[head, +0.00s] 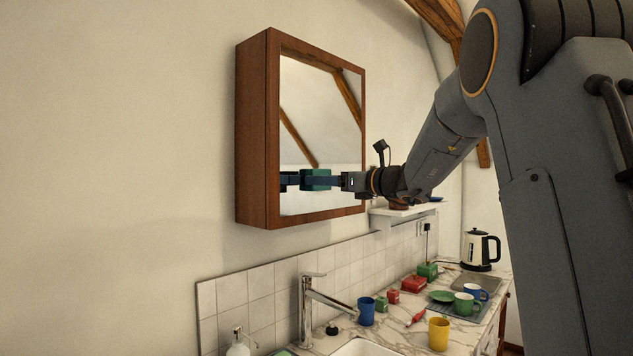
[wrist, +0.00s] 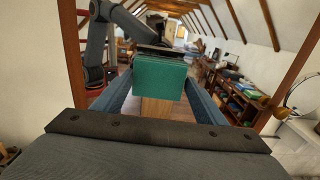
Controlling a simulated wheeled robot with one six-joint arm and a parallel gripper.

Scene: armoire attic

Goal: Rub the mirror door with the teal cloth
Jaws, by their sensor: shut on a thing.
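The mirror door (head: 322,115) is the glass front of a brown wooden wall cabinet (head: 257,130). It faces right and looks shut. My gripper (head: 330,181) is at the lower part of the glass, shut on the teal cloth (head: 316,176). In the wrist view the cloth (wrist: 158,80) is a folded teal pad between my two blue fingers, in front of the glass. The cloth is at or very close to the mirror; I cannot tell whether it touches. The mirror reflects my arm, the cloth and the room.
A small white shelf (head: 396,212) is below right of the cabinet. Beneath is a marble counter with a tap (head: 312,300), a blue cup (head: 366,311), a yellow cup (head: 439,334), red and green items, and a kettle (head: 480,249). The wall left of the cabinet is bare.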

